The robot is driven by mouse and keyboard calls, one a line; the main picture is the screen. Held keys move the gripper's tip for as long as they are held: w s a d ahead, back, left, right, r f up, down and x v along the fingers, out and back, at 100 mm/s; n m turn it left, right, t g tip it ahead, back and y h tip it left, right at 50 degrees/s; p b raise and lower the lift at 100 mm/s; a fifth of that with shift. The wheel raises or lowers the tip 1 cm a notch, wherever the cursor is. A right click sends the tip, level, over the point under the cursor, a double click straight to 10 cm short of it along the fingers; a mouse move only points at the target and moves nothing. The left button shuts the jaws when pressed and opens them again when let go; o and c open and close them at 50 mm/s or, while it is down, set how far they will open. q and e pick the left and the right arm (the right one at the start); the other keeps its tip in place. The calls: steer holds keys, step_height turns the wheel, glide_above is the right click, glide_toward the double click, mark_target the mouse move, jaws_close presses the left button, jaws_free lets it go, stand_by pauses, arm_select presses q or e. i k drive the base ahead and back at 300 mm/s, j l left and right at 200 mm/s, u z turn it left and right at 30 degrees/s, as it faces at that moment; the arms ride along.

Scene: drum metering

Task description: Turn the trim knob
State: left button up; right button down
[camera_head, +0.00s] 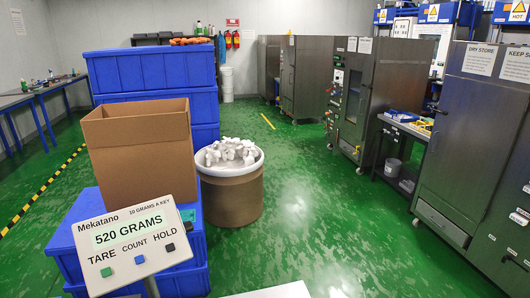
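No knob labelled as a trim knob can be made out. A steel cabinet (372,95) right of centre carries a control panel (337,82) with small red and dark fittings, too small to tell apart. A brown drum (232,200) with a white rim stands left of centre, heaped with white pieces (232,150). In front of it, a tilted Mekatano display (130,238) reads 520 GRAMS and 10 GRAMS A KEY. It has green, blue and dark keys under TARE, COUNT and HOLD. Neither of my grippers is in view.
An open cardboard box (142,160) stands on blue crates at the left, with more stacked blue crates (150,70) behind. Grey cabinets (475,135) line the right side, with a dark shelf cart (402,155) between. The green floor (310,210) is clear in the middle.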

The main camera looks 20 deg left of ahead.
mark_target(188, 226)
steer(key=u, duration=1.6)
steer(key=l+u, duration=0.15)
steer(key=l, duration=0.35)
steer(key=l+u, duration=0.1)
steer(key=l, duration=0.4)
steer(key=k+l+u, duration=0.15)
steer(key=l, duration=0.35)
steer(key=l+u, duration=0.15)
steer(key=l, duration=0.35)
steer(key=k, duration=0.05)
